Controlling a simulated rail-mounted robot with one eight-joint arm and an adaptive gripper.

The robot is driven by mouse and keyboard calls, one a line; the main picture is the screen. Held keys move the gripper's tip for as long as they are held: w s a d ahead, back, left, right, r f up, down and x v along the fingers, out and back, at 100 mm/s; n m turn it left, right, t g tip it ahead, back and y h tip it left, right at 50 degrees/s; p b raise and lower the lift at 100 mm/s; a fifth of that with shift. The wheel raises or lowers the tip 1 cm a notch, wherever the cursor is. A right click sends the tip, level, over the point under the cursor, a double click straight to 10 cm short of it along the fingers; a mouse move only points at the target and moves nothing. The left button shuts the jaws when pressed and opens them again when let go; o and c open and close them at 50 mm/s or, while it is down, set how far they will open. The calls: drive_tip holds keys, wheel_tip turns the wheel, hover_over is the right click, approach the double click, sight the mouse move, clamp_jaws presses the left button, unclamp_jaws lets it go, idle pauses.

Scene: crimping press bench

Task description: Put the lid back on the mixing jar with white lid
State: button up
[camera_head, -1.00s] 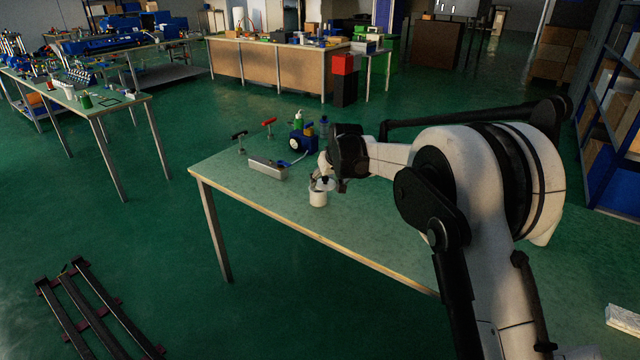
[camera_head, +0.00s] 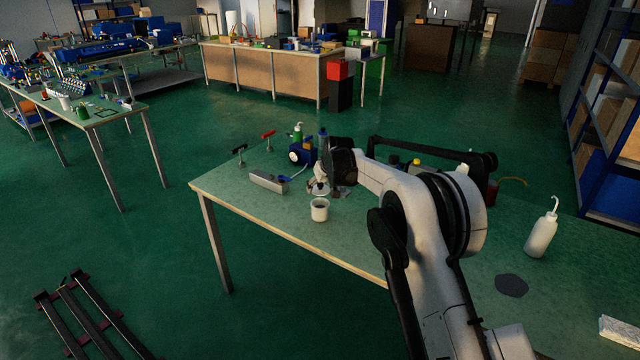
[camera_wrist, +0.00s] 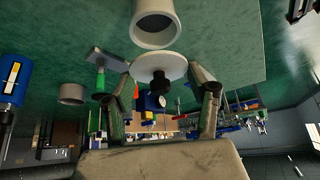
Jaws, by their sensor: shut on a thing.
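The mixing jar (camera_head: 320,213) is a small white cup standing upright and open on the green bench top. Its open mouth also shows at the top of the wrist view (camera_wrist: 155,28). The white lid (camera_wrist: 157,66) is a round disc with a dark knob, held between the fingers of my gripper (camera_wrist: 160,72). In the head view the lid (camera_head: 318,188) shows just behind the jar, apart from its rim. My gripper (camera_head: 320,180) is shut on the lid; its exact contact with the lid is hard to see.
A metal box (camera_head: 268,182), a blue device (camera_head: 304,152), a red-handled tool (camera_head: 267,135) and a green bottle (camera_head: 298,131) stand left of and behind my gripper. A white squeeze bottle (camera_head: 541,232) and a dark disc (camera_head: 511,285) are at right. The bench front edge is near the jar.

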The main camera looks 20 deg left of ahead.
drive_tip(key=shift+f+b, duration=0.95)
drive_tip(key=shift+f, duration=1.3)
drive_tip(key=shift+f+b, duration=0.2)
drive_tip(key=shift+b, duration=0.9)
idle(0.9)
idle(0.4)
drive_tip(key=o, duration=1.7)
drive_tip(key=shift+r, duration=0.15)
drive_tip(key=shift+r+p, duration=0.95)
drive_tip(key=shift+r, duration=2.45)
